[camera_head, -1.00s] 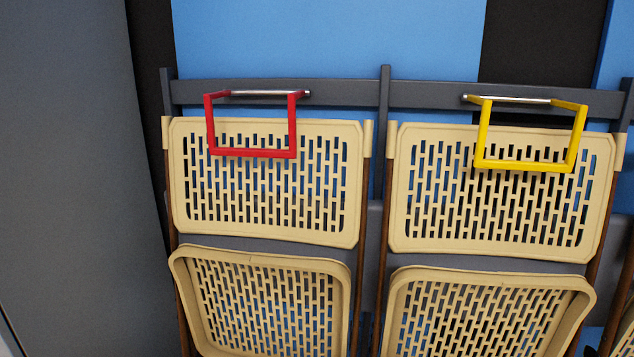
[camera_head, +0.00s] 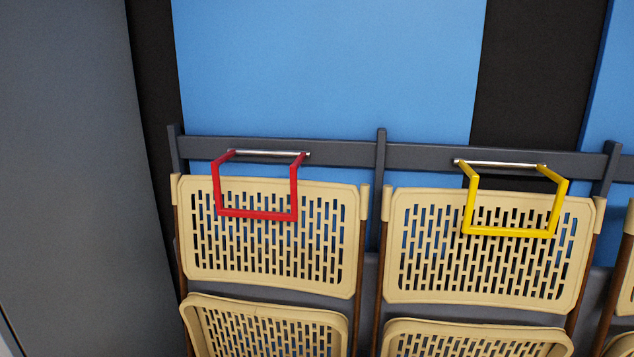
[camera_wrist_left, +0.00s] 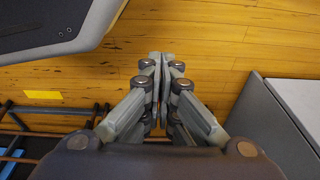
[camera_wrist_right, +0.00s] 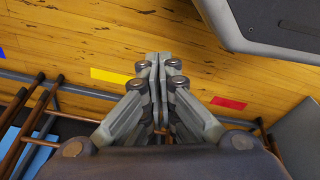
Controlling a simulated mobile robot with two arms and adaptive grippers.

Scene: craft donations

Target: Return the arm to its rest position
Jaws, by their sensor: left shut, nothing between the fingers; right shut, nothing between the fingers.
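My left gripper (camera_wrist_left: 159,62) is shut and empty in the left wrist view, over a wooden floor (camera_wrist_left: 190,40). My right gripper (camera_wrist_right: 159,62) is shut and empty in the right wrist view, also over the wooden floor. Neither gripper shows in the head view.
Two beige folded chairs stand against a dark rack (camera_head: 340,147) in the head view. A red frame (camera_head: 257,215) and a yellow frame (camera_head: 510,232) hang from its bar. A grey panel (camera_head: 70,180) stands at left. Yellow (camera_wrist_right: 110,76) and red (camera_wrist_right: 228,103) patches mark the floor.

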